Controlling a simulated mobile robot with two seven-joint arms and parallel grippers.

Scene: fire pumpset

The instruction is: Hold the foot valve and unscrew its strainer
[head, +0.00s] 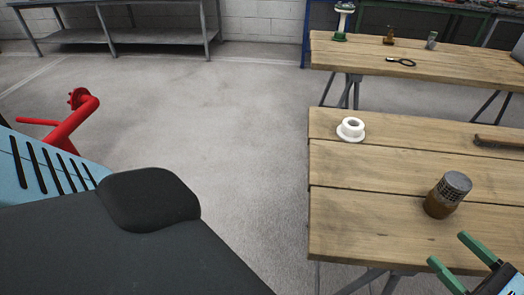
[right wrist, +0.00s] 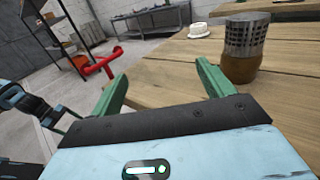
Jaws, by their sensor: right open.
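The foot valve (head: 437,205) stands on the near wooden table, a brown brass-like body with a grey mesh strainer (head: 455,182) on its top end. In the head view it looks slightly tilted to the right. It also shows in the right wrist view, the body (right wrist: 238,68) below and the strainer (right wrist: 246,35) above. My right gripper (head: 455,252) has green fingers, open and empty, at the table's lower right, nearer to me than the valve and apart from it. In the right wrist view the valve is beyond the right finger. My left gripper is not in view.
A white flanged ring (head: 351,129) sits at the near table's back left. A wooden-handled tool (head: 499,142) lies at the right edge. A second table (head: 440,66) behind holds small parts. A red pipe piece (head: 72,120) is at left. Bare table surrounds the valve.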

